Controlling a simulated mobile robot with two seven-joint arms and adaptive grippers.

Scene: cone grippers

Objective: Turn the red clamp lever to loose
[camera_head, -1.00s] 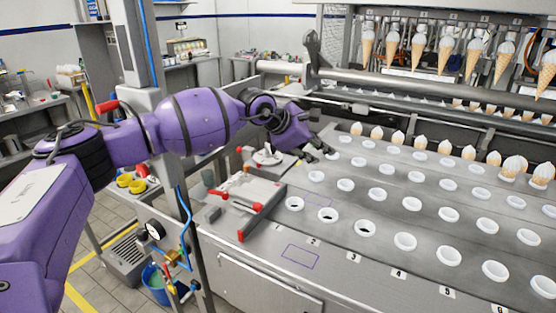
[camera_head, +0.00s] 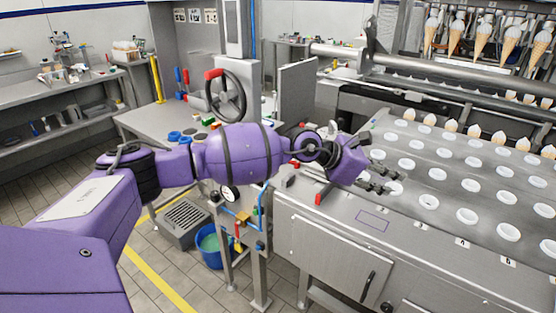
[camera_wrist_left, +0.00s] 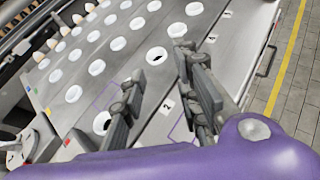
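A red lever (camera_head: 320,196) stands out at the front left corner of the steel machine top, just left of and below my left gripper in the head view. I cannot tell its turn position. Most of the clamp block around it is hidden behind my purple left wrist; a small red part (camera_head: 290,168) shows to the left of it. My left gripper (camera_head: 384,187) is over the machine top near the front left white-rimmed holes, apart from the lever. In the left wrist view its two dark fingers (camera_wrist_left: 160,64) are spread with nothing between them. My right gripper is out of view.
White-rimmed holes (camera_head: 466,215) fill the machine top (camera_head: 425,227). Filled cones hang at the back right. A handwheel (camera_head: 228,96) stands at the back left. A blue bucket (camera_head: 212,243) and a gauge (camera_head: 229,193) are below left. The front strip of the top is clear.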

